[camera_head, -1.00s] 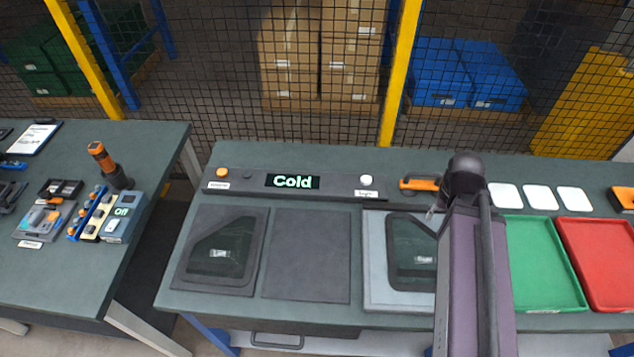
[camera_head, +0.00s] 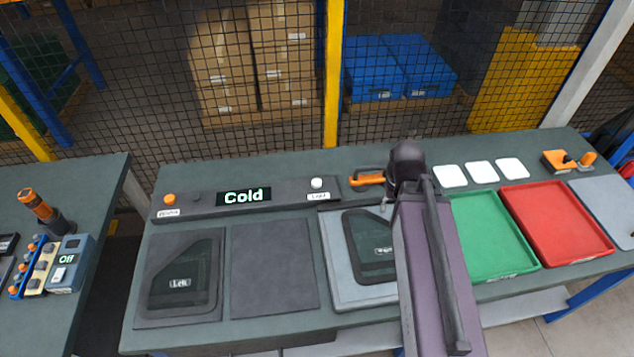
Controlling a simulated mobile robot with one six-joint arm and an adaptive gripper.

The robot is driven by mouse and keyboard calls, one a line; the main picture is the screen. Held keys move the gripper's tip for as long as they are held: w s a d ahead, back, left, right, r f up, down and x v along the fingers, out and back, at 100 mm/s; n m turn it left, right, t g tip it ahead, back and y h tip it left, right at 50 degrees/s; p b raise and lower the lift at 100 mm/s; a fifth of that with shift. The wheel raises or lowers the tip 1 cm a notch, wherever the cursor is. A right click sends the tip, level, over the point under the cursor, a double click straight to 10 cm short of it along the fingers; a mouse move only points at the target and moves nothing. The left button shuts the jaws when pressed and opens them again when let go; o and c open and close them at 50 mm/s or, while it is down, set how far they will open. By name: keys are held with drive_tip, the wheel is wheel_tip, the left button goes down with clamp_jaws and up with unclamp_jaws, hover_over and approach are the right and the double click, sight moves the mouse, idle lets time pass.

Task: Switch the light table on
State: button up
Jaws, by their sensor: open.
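A dark control strip (camera_head: 275,195) runs along the back of the middle table. On it are a white button (camera_head: 317,183) with a small label (camera_head: 319,196) that seems to read "Light", an orange button (camera_head: 169,199) with a blurred label, and a display (camera_head: 243,196) reading "Cold". A pale grey panel (camera_head: 335,290), which may be the light table, shows no clear glow. A dark green window-shaped piece (camera_head: 365,235) lies on it, partly hidden by my arm. My gripper is not clearly visible; my arm covers the area right of the panel.
A dark panel (camera_head: 150,318) with a piece marked "Left" and a bare dark panel (camera_head: 273,265) lie to the left. Green (camera_head: 490,230) and red (camera_head: 555,220) trays are at right. An orange-handled tool (camera_head: 367,180) lies behind my arm. A mesh fence (camera_head: 290,130) stands behind.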

clamp_jaws()
idle(1.0)
